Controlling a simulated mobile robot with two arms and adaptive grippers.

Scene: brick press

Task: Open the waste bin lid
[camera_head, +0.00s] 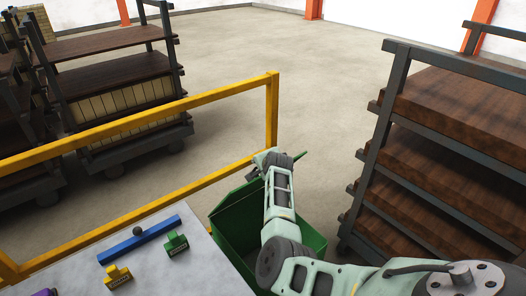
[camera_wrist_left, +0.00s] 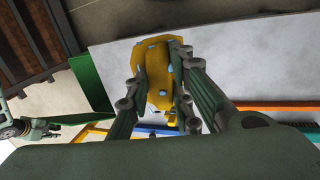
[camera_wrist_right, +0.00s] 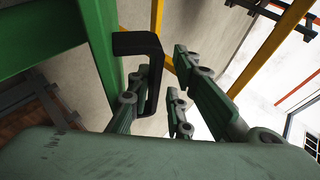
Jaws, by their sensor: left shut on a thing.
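The green waste bin (camera_head: 228,236) stands beside the table in the head view, partly hidden by my right arm; I cannot clearly tell how its lid sits. My right gripper (camera_head: 270,157) is over the far side of the bin. In the right wrist view, a black bracket-shaped handle (camera_wrist_right: 155,82) on green bin parts (camera_wrist_right: 98,45) reaches between the fingers of my right gripper (camera_wrist_right: 163,90). Those fingers are apart. My left gripper (camera_wrist_left: 155,82) is shut on a yellow object with light blue spots (camera_wrist_left: 154,70); it is outside the head view.
The grey table (camera_head: 160,270) carries a blue bar (camera_head: 140,240), a yellow block (camera_head: 117,276) and a green block (camera_head: 176,243). A yellow rail (camera_head: 150,117) runs behind the bin. A rack of brown boards (camera_head: 450,150) stands close on the right. Floor beyond is clear.

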